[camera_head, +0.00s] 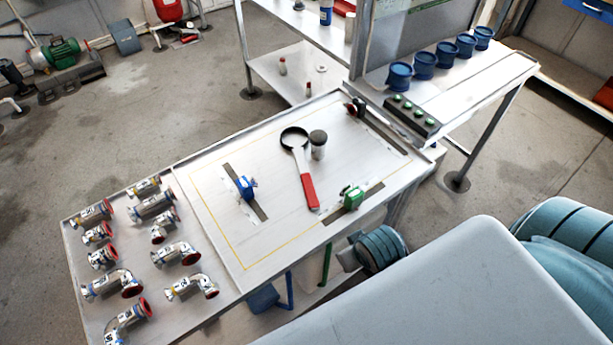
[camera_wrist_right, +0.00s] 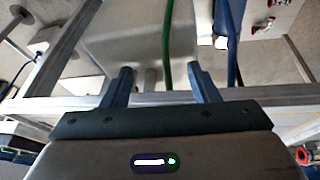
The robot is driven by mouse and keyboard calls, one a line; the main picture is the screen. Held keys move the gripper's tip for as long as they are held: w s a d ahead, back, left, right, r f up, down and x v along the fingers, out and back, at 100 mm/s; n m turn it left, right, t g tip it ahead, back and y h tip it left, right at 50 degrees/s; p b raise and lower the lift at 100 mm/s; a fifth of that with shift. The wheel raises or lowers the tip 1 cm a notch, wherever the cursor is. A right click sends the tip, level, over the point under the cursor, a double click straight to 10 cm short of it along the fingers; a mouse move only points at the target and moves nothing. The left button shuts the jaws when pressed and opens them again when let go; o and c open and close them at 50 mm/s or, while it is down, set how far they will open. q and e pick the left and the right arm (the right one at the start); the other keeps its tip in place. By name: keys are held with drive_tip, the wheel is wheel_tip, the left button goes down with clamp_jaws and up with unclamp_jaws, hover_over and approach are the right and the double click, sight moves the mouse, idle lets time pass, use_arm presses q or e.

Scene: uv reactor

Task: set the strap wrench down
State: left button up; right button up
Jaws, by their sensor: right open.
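The strap wrench (camera_head: 307,185) lies on the white table top (camera_head: 220,155) in the head view. It has a black loop at the far end and a red handle pointing toward the near edge. No gripper touches it. My right gripper (camera_wrist_right: 160,78) shows in the right wrist view, with its two dark fingers apart and nothing between them. It is near the table's frame, below or beside the top, away from the wrench. In the head view my right gripper's fingers are hidden. My left gripper is not in view.
A dark-capped cylinder (camera_head: 318,146) stands beside the wrench. A blue clamp (camera_head: 245,187) and a green clamp (camera_head: 352,198) sit on slotted rails. Several metal pipe elbows (camera_head: 176,253) fill the table's left end. Blue cups (camera_head: 400,75) line the back shelf. A green hose (camera_wrist_right: 166,45) hangs near my right fingers.

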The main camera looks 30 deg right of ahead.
wheel_tip(320, 180, up, 5)
drive_tip(key=w+t, duration=0.1)
drive_tip(key=w, duration=0.2)
drive_tip(key=m+t+h, duration=0.1)
drive_tip(key=m+t, duration=0.2)
approach(306, 176)
drive_tip(key=shift+w+d+f+p, duration=0.1)
drive_tip(key=shift+w+f+p, duration=0.2)
drive_tip(key=shift+w, duration=0.25)
drive_tip(key=shift+w+d+f+p, duration=0.1)
drive_tip(key=shift+w+f+p, duration=0.15)
drive_tip(key=shift+w, duration=0.3)
drive_tip(key=shift+w+f, duration=0.3)
drive_tip(key=shift+f, duration=0.15)
drive_tip(key=x, duration=0.1)
drive_tip(key=p+x, duration=0.1)
drive_tip(key=x, duration=0.2)
drive_tip(key=shift+s+d+f+p, duration=0.1)
drive_tip(key=shift+s+f+p, duration=0.1)
drive_tip(key=shift+s+p, duration=0.15)
drive_tip(key=shift+w+d+f, duration=0.1)
drive_tip(key=shift+w+f, duration=0.3)
drive_tip(key=shift+f, duration=0.1)
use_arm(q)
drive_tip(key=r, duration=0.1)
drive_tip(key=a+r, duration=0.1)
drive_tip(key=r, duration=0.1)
use_arm(e)
drive_tip(key=shift+r, duration=0.1)
clamp_jaws()
